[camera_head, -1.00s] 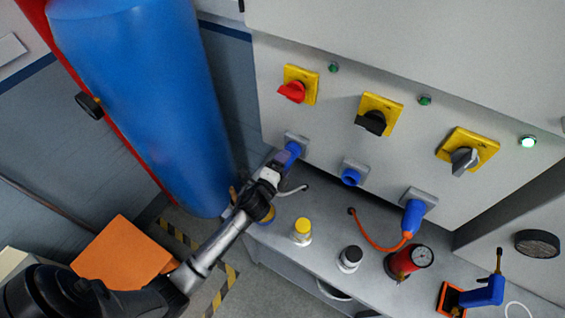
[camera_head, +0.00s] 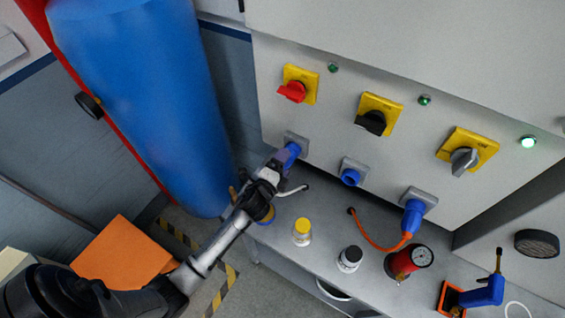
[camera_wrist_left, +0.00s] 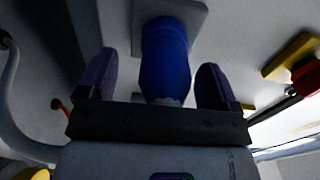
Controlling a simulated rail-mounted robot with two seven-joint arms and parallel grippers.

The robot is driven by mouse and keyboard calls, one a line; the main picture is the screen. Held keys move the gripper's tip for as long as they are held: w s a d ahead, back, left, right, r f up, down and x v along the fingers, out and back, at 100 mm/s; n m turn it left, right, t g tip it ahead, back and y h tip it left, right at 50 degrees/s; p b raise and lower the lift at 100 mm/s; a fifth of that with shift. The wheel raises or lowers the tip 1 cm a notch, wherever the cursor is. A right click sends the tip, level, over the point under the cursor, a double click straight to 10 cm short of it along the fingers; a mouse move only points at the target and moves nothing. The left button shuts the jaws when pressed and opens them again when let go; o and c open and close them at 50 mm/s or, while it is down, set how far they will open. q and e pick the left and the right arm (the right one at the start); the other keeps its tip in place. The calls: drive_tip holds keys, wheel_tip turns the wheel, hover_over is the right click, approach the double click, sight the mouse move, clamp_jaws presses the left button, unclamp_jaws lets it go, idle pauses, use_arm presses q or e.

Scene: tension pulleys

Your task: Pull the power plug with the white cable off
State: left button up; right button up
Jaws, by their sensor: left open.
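The blue power plug (camera_head: 291,151) with the white cable (camera_head: 293,190) sits in the leftmost socket of the grey panel. My left gripper (camera_head: 282,162) is at this plug. In the left wrist view the blue plug (camera_wrist_left: 165,62) stands between the two fingers of the open gripper (camera_wrist_left: 155,85), with a gap on each side. The plug's base meets the square socket plate (camera_wrist_left: 190,14). The white cable (camera_wrist_left: 14,110) curves down at the left of that view. My right gripper is not in view.
A second blue plug (camera_head: 412,215) with an orange cable (camera_head: 372,243) is at the right socket; a blue socket (camera_head: 350,177) lies between. Rotary switches, red (camera_head: 292,91) and black (camera_head: 370,122), sit above. A blue cylinder (camera_head: 150,100) stands left.

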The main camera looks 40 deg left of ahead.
use_arm(q)
drive_tip(key=shift+r, duration=0.25)
drive_tip(key=shift+s+d+r, duration=0.1)
drive_tip(key=shift+s, duration=0.5)
drive_tip(key=shift+s+d+r, duration=0.1)
drive_tip(key=shift+s, duration=0.45)
drive_tip(key=s+d+b, duration=0.1)
drive_tip(key=s, duration=1)
drive_tip(key=shift+s+d+f+b, duration=0.2)
drive_tip(key=shift+d+f+b, duration=0.1)
drive_tip(key=shift+d+b, duration=0.1)
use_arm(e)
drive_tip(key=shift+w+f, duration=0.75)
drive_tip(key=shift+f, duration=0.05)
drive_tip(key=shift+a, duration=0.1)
